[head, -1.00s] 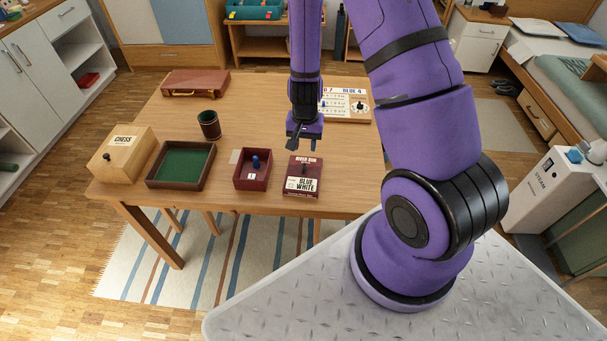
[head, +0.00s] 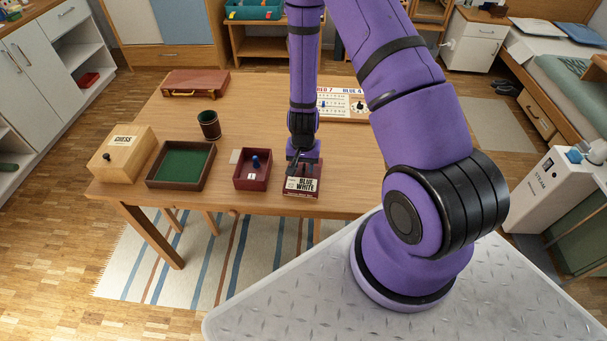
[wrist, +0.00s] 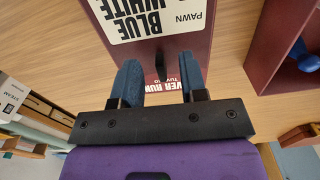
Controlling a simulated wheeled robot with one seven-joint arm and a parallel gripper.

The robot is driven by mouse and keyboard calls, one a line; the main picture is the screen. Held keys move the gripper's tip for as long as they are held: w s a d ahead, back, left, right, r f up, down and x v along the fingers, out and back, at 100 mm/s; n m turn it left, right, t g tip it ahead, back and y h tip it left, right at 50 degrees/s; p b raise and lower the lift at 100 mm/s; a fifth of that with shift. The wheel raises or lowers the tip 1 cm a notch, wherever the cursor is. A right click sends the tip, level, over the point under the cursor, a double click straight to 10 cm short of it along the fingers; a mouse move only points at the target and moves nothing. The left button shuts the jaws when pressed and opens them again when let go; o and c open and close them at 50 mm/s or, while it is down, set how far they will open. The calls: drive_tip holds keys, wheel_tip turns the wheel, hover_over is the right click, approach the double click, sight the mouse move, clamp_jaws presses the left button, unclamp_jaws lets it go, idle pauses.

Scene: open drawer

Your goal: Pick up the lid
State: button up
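The dark red lid (head: 303,192) lies on the table near its front edge, with white labels reading "BLUE WHITE" and "PAWN". In the wrist view the lid (wrist: 195,45) fills the top middle. A small dark knob (wrist: 160,66) stands on it. My gripper (head: 298,164) is right over the lid's far part in the head view. In the wrist view my gripper (wrist: 160,72) is open, with one blue-grey finger on each side of the knob and gaps between. Whether the fingertips touch the lid I cannot tell.
Left of the lid is an open red box (head: 239,183) holding a blue pawn (head: 255,161). Further left are a green-lined tray (head: 151,181), a dice cup (head: 209,124) and a chess box (head: 123,160). A scoreboard (head: 345,103) and a red-brown case (head: 195,83) stand further back.

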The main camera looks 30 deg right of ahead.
drive_tip(key=shift+f, duration=0.75)
clamp_jaws()
drive_tip(key=shift+r, duration=0.1)
